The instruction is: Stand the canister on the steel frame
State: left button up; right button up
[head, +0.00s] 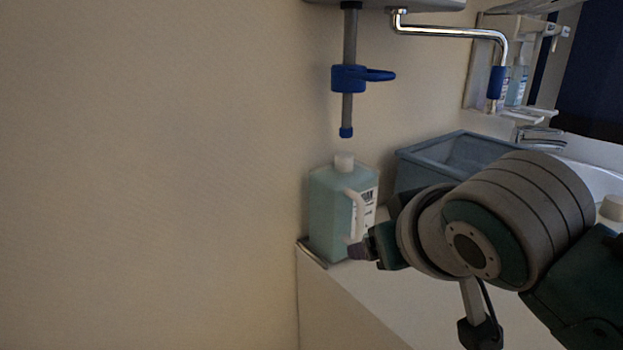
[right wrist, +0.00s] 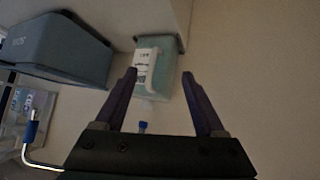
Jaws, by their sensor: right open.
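The canister (head: 330,210) is pale teal with a white cap, a handle and a label. It stands upright at the left end of the white counter in the head view. The steel frame (head: 312,252) shows as a thin metal edge under the canister's base; the rest is hidden. The canister appears to rest on it. My right gripper (head: 362,247) is beside the canister's lower right side. In the right wrist view the gripper (right wrist: 160,74) is open, with the canister (right wrist: 166,62) beyond and between its fingertips; contact cannot be judged. My left gripper is not in view.
A blue-grey crate (head: 420,170) stands right of the canister, behind my right arm. A pipe with a blue lever (head: 348,78) hangs above the canister. A chrome spout (head: 450,31), bottles (head: 517,87) and a sink tap (head: 540,132) are at the upper right. The left wall is bare.

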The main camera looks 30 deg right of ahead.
jog(key=s+a+f+n+g+y, duration=0.2)
jog(key=s+a, duration=0.2)
jog(key=s, duration=0.5)
jog(key=s+a+f+n+g+y, duration=0.2)
jog(key=s+a+n+g, duration=0.1)
jog(key=s, duration=0.6)
jog(key=shift+s+a+f, duration=0.15)
jog(key=shift+s+a, duration=0.1)
jog(key=shift+a, duration=0.3)
notch_tip(320, 180, up, 43)
jog(key=p, duration=4.3)
